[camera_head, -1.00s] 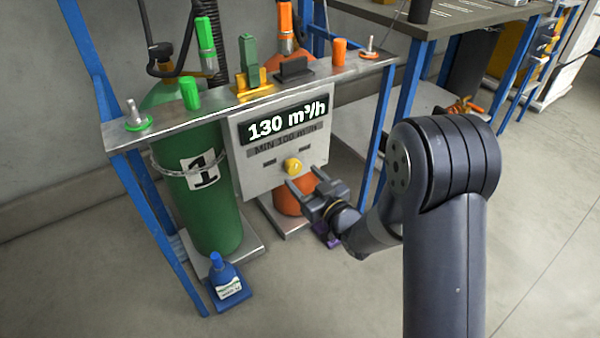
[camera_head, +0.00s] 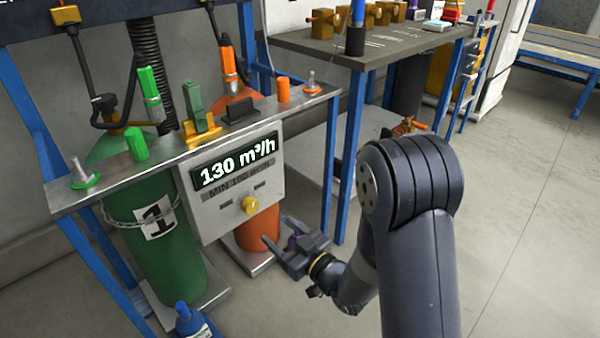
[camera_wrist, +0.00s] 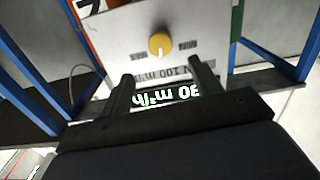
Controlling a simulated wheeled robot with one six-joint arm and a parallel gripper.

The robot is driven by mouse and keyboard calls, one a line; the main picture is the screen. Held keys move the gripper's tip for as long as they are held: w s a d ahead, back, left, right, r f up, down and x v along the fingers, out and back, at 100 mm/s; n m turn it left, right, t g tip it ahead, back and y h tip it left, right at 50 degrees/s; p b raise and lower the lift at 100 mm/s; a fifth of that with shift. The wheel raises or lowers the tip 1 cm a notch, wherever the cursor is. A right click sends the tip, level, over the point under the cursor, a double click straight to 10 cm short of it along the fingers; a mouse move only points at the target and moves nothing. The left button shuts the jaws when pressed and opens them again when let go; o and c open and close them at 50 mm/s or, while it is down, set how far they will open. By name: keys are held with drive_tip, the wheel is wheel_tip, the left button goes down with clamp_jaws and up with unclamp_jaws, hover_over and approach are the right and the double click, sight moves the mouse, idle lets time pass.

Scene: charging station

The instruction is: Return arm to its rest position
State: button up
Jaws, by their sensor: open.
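My gripper (camera_head: 279,245) is open and empty, low in front of the charging station and just right of the panel's lower edge in the head view. The grey panel (camera_head: 205,210) reads 130 m³/h and carries a yellow knob (camera_head: 250,206). In the wrist view the knob (camera_wrist: 160,44) lies beyond the two fingers (camera_wrist: 162,88), apart from them, and the panel appears upside down. The fingers cover part of the display there.
A green cylinder (camera_head: 150,245) marked 1 and an orange cylinder (camera_head: 259,232) stand under the metal shelf (camera_head: 63,193). A blue bottle (camera_head: 187,322) is at the bottom. Blue posts (camera_head: 333,160) flank the station. A workbench (camera_head: 395,45) stands behind. Floor at right (camera_head: 520,230) is clear.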

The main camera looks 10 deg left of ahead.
sight(253, 209)
drive_tip(key=b+x, duration=0.2)
drive_tip(key=x, duration=0.8)
drive_tip(key=shift+w+a, duration=0.1)
drive_tip(key=shift+w, duration=0.05)
drive_tip(key=shift+r+m+p, duration=0.15)
drive_tip(key=shift+m+p, duration=0.15)
drive_tip(key=shift+p, duration=0.3)
drive_tip(key=shift+m+p, duration=0.3)
drive_tip(key=shift+m, duration=0.1)
drive_tip(key=shift+f+b, duration=0.25)
drive_tip(key=shift+b, duration=0.15)
